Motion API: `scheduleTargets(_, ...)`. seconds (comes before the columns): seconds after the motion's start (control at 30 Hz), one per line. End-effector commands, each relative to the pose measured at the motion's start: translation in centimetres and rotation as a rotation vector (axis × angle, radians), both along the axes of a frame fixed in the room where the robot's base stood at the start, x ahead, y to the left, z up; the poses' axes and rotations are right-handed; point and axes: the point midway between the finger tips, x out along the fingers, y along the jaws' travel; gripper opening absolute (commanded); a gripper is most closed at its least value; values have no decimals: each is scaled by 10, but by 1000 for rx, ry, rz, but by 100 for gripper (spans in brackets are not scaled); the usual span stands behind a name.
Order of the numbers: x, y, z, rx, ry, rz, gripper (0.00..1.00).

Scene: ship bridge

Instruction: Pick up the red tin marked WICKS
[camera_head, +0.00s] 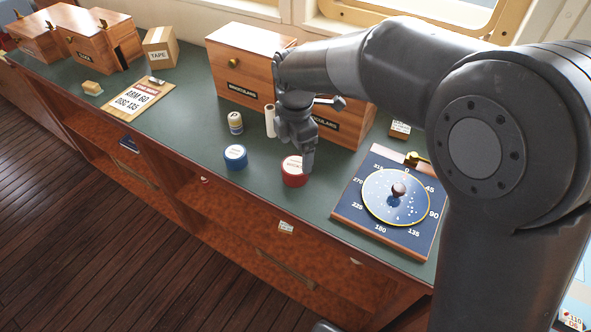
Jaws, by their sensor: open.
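The red tin (292,176) stands upright on the green counter top (190,126), left of the compass dial board. Its pale lid carries lettering that is partly covered and too small to read surely. My gripper (306,165) points down at the tin from above and behind. Its fingers overlap the tin's right side in the picture, and I cannot tell whether they touch it. The gripper is open and holds nothing that I can see. My arm comes in from the right and hides part of the wooden binoculars box (243,68).
A blue tin (235,157) stands left of the red one, with a small labelled jar (235,122) behind it. A pale cylinder (270,120) stands near the box. The dial board (350,205) lies to the right. The counter's front edge is close.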

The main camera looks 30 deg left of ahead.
Motion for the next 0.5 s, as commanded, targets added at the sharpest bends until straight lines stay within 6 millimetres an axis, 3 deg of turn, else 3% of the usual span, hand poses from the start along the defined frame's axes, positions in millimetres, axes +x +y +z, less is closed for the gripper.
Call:
scheduleTargets(0.23,0,0,-21,-1,1,-1,89)
scheduleTargets(0.5,1,1,-59,-2,1,-1,89)
